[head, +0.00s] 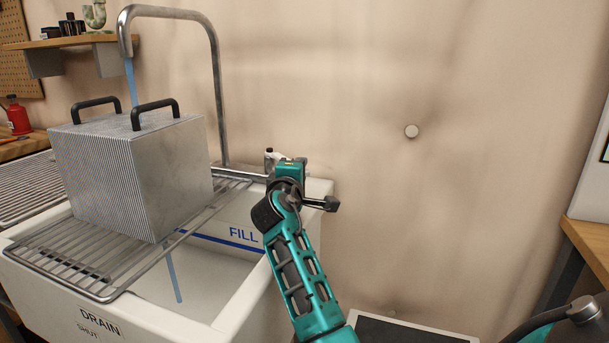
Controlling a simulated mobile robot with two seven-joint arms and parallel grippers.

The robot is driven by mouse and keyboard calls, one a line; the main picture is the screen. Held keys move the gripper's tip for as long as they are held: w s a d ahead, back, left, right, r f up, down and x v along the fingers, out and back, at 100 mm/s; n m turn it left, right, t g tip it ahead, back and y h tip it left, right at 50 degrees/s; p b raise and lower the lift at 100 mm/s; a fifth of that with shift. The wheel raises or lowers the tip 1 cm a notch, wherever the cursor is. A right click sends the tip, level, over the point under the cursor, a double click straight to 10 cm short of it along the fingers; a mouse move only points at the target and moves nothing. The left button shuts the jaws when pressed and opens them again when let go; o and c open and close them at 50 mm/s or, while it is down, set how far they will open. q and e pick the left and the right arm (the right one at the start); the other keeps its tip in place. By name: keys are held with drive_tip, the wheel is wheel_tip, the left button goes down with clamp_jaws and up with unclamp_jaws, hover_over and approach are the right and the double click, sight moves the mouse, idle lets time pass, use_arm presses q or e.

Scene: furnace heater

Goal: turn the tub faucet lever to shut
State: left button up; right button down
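The metal tub faucet (219,90) rises behind the white tub (235,300) and arches over to the left. A blue stream of water (130,82) falls from its spout, and blue shows again below the rack. A horizontal pipe (240,174) runs right from the faucet's foot to behind my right gripper (288,168). My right gripper is at this pipe's right end, seen from behind; its fingertips are hidden. A short bar with a dark end (325,203) sticks out right of the wrist; I cannot tell if it is the lever. My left gripper is not in view.
A ribbed metal block (130,175) with two black handles stands on a wire rack (75,255) across the tub. The tub bears FILL and DRAIN/SHUT labels. A shelf (60,42) hangs upper left.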

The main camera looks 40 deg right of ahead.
drive_tip(key=shift+a, duration=0.1)
idle(0.3)
drive_tip(key=c, duration=1.2)
unclamp_jaws()
drive_tip(key=shift+o, duration=0.2)
